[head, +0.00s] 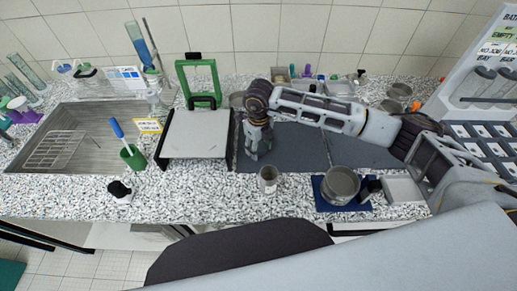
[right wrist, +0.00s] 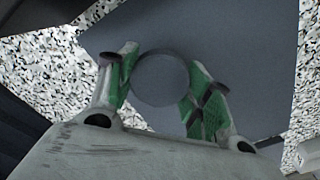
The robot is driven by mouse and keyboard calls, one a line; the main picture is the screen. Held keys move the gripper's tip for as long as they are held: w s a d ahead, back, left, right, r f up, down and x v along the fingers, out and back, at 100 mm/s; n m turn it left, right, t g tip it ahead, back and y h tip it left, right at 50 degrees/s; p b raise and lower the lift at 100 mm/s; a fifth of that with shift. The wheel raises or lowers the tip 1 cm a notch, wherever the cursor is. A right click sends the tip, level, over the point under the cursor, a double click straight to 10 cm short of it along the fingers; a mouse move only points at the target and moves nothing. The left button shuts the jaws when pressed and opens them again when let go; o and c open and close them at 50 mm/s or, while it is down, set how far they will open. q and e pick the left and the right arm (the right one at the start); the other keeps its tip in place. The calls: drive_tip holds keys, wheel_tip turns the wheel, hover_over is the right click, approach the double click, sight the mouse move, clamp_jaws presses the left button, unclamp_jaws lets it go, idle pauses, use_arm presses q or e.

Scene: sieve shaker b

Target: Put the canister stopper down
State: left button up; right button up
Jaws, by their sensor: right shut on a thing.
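My right gripper (head: 254,152) points down over the left part of the dark grey mat (head: 302,150) in the head view. In the right wrist view my right gripper (right wrist: 163,84) is shut, its green-padded fingers on either side of a round, flat-faced dark grey thing, the canister stopper (right wrist: 160,78). The mat (right wrist: 235,50) lies beneath it; whether the stopper touches the mat I cannot tell. In the head view the gripper hides the stopper. A small open grey canister (head: 268,180) stands on the counter just in front of the mat. My left gripper is not in view.
A metal pan (head: 341,184) sits on a blue mat to the right. A white-topped platform (head: 197,134) and a green frame (head: 198,82) stand left of my gripper. Small items line the back. The mat right of the gripper is partly clear under my arm.

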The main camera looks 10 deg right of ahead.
drive_tip(key=shift+f, duration=0.9)
drive_tip(key=shift+f, duration=0.15)
drive_tip(key=o, duration=1.1)
drive_tip(key=shift+r, duration=0.2)
drive_tip(key=shift+r, duration=0.4)
wheel_tip(320, 180, up, 11)
drive_tip(key=shift+r+b, duration=0.1)
drive_tip(key=shift+b, duration=1.05)
